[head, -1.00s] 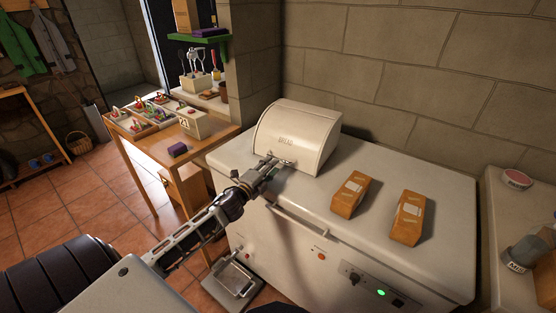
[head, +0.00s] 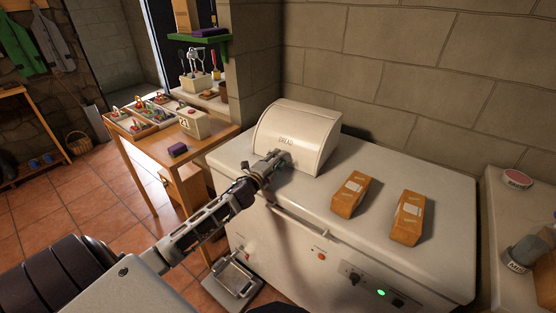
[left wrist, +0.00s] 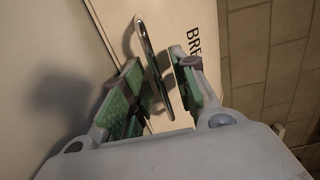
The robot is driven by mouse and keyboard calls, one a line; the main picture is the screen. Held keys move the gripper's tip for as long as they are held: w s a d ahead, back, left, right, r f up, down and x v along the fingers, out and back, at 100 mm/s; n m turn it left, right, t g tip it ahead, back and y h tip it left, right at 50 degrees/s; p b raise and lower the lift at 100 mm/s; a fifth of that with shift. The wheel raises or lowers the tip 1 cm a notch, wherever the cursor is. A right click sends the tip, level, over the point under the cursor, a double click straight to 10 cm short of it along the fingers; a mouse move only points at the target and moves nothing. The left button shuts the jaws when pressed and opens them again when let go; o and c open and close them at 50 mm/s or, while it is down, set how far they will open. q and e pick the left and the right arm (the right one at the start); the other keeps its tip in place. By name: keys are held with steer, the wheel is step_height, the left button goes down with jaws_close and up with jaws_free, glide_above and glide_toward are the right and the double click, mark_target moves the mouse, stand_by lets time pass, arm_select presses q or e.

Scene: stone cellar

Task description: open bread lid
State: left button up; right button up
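A cream bread bin (head: 292,125) with a curved front lid stands at the back left of the white chest top, against the wall. Its lid is down, with dark lettering on its front. My left gripper (head: 277,160) is at the lower front of the lid. In the left wrist view its two green-padded fingers (left wrist: 156,60) are open, one on each side of the metal bar handle (left wrist: 152,62), with gaps showing beside the bar. In the head view the gripper hides the handle. My right gripper is not in view.
Two orange-brown packets (head: 350,194) lie on the white chest (head: 300,208) right of the bin. A wooden table (head: 150,153) with trays and a purple block (head: 178,149) stands left. The stone wall is close behind the bin.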

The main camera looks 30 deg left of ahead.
arm_select(q)
steer(key=shift+c, duration=0.4)
jaws_close()
